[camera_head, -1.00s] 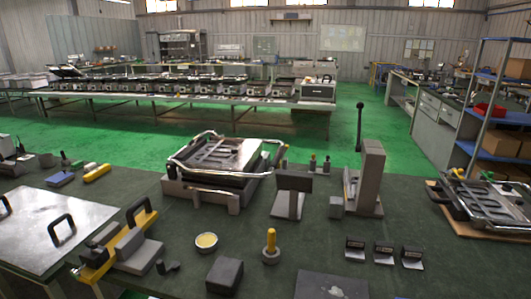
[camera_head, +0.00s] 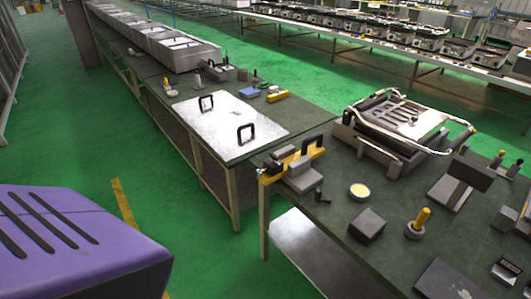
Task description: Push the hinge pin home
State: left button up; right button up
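Neither of my grippers shows in this view. A metal hinged-looking unit with slotted plate and bent tube handles (camera_head: 398,125) sits on a grey block base on the dark green bench at the right. A yellow-handled peg (camera_head: 421,219) stands upright in a round grey base nearer the bench front. A yellow bar fixture with a black handle and grey blocks (camera_head: 292,166) lies at the bench's left edge. I cannot tell which part is the hinge pin, or how far in it sits.
A metal plate with two black handles (camera_head: 225,124) lies on the bench at left. Green floor (camera_head: 165,175) is open left of the bench.

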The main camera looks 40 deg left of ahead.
aim_at(258, 173)
jog(key=u, duration=0.9)
